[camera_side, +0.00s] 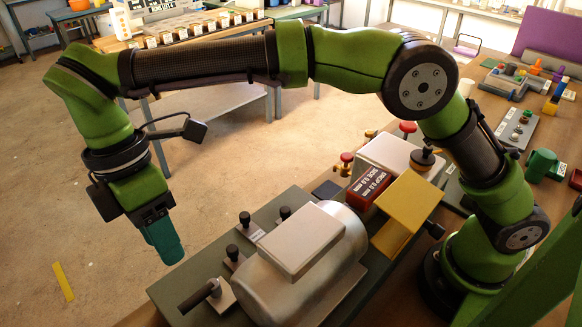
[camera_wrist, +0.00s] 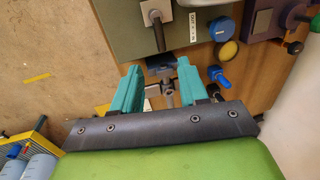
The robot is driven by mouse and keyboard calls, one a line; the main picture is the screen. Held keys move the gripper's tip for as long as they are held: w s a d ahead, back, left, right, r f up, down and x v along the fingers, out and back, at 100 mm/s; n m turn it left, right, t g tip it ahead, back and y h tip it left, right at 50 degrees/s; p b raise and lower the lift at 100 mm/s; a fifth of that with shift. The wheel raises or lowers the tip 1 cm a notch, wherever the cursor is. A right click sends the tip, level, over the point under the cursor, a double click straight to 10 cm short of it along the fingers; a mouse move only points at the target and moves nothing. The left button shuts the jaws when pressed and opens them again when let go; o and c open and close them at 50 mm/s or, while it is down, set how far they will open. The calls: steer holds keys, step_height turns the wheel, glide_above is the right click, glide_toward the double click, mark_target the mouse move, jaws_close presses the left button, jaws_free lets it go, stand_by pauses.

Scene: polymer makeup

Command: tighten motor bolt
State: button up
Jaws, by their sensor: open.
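The silver motor (camera_side: 300,268) lies on its side on a dark green base plate (camera_side: 170,292), with a pale box on top. Small bolts with black heads, one of them a bolt (camera_side: 245,219) at the motor's left, stand around it on square plates. A black-handled lever or bolt (camera_side: 197,297) sticks out near the front. My gripper (camera_side: 172,255) points down, left of the base plate and apart from the motor. In the wrist view my gripper (camera_wrist: 159,68) has its teal fingers spread. A grey metal fitting (camera_wrist: 168,92) shows between them, seemingly further off; contact cannot be told.
A red labelled box (camera_side: 368,188) and a yellow block (camera_side: 408,214) stand behind the motor. The wrist view shows a blue cap (camera_wrist: 222,28), a yellow disc (camera_wrist: 228,50) and a blue knob (camera_wrist: 218,76) right of the fingers. Open floor (camera_side: 90,210) lies at the left.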

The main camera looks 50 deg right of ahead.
mark_target(192, 298)
steer(key=f, duration=0.3)
steer(key=s+f, duration=0.1)
steer(key=f, duration=0.3)
steer(key=s+f, duration=0.1)
steer(key=f, duration=0.3)
steer(key=shift+s+f, duration=0.1)
steer(key=shift+c, duration=0.2)
jaws_close()
